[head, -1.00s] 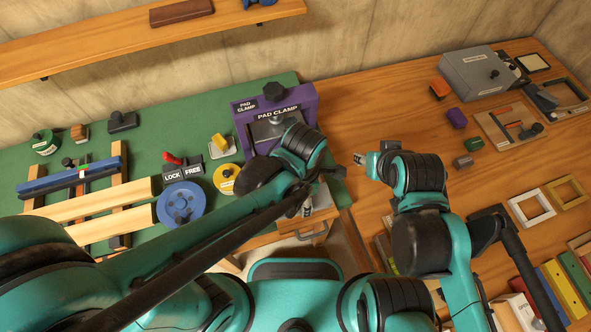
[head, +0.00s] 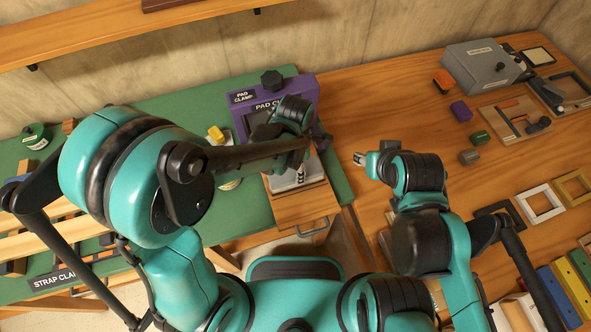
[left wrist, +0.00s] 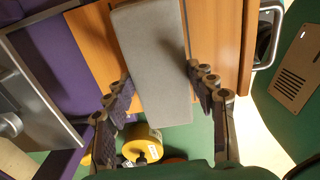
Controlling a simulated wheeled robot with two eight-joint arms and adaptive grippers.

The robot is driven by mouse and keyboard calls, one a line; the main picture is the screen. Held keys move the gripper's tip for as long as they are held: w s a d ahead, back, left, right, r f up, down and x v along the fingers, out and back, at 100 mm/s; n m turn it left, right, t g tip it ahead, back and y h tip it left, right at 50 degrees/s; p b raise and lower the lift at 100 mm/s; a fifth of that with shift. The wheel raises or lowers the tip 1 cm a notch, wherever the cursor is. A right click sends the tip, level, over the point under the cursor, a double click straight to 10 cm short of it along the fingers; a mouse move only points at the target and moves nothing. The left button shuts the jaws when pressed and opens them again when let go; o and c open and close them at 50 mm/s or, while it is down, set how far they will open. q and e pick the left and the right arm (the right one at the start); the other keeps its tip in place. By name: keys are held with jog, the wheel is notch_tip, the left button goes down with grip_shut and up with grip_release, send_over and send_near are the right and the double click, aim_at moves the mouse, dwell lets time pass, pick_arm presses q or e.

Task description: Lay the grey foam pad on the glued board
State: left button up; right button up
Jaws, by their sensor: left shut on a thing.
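The grey foam pad (left wrist: 155,65) is a pale block between the fingers of my left gripper (left wrist: 163,95) in the left wrist view. The gripper is shut on it. In the head view the left gripper (head: 300,174) is in front of the purple pad clamp (head: 247,122), and the pad (head: 284,184) is partly hidden by it. Orange-brown wood (left wrist: 95,50) shows below and on both sides of the pad. I cannot tell whether the pad touches it, or which part is the glued board. My right gripper (head: 359,159) hangs over the right bench; its fingers are too small to read.
A wooden drawer front with a metal handle (head: 312,229) stands out near the gripper. A yellow-topped round tin (left wrist: 142,142) is close below in the wrist view. A grey box (head: 483,66), small blocks and frames occupy the right bench. My left arm hides much of the green mat.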

pick_arm(q)
jog(key=shift+f, duration=0.8)
jog(key=o, duration=0.9)
jog(key=shift+f, duration=0.1)
jog(key=shift+o, duration=0.2)
